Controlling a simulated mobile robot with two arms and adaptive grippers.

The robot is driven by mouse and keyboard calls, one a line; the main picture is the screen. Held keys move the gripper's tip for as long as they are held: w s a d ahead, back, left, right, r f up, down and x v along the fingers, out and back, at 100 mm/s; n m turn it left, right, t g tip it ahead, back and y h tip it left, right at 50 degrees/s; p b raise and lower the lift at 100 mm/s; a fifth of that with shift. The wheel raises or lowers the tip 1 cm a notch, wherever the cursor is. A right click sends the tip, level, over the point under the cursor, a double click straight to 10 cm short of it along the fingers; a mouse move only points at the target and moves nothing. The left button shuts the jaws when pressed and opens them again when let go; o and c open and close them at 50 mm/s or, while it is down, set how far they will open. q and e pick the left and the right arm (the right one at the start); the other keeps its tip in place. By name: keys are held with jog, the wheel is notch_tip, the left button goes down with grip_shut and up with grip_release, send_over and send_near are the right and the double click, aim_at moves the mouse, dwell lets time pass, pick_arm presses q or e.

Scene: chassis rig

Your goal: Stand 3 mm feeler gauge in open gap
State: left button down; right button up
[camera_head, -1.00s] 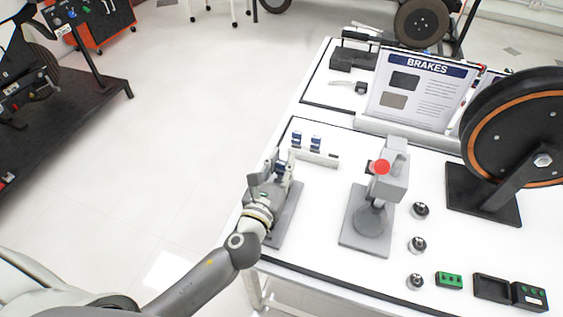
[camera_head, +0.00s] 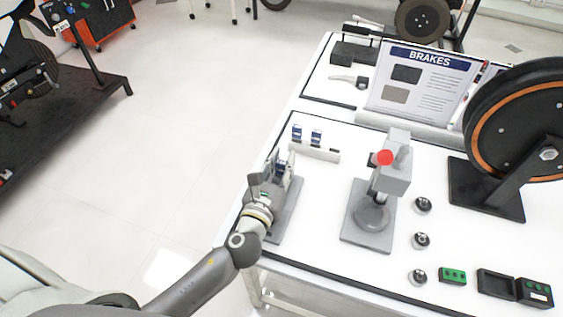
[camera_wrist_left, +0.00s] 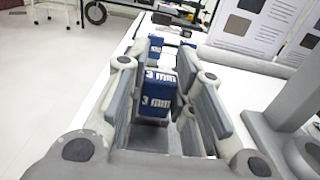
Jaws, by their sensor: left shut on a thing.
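The feeler gauge (camera_wrist_left: 157,88) has a blue handle marked "3 mm". It is upright between the fingers of my left gripper (camera_wrist_left: 163,103), which is shut on it. Grey upright faces stand close around the gauge in the wrist view. The gauge's lower end and the gap are hidden, so I cannot tell how deep it sits. My right gripper is out of view.
A white rack (camera_head: 318,152) with blue-topped gauges stands just beyond the fixture. A grey stand with a red knob (camera_head: 384,158) is to the right. Several small metal weights (camera_head: 421,240) and a green box (camera_head: 452,276) lie farther right. The brakes board (camera_head: 416,85) stands behind.

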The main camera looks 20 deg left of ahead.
pick_arm(q)
jog(key=c, duration=1.1)
grip_release()
jog(key=shift+c, duration=0.2)
jog(key=s, duration=1.2)
jog(key=shift+a, duration=0.2)
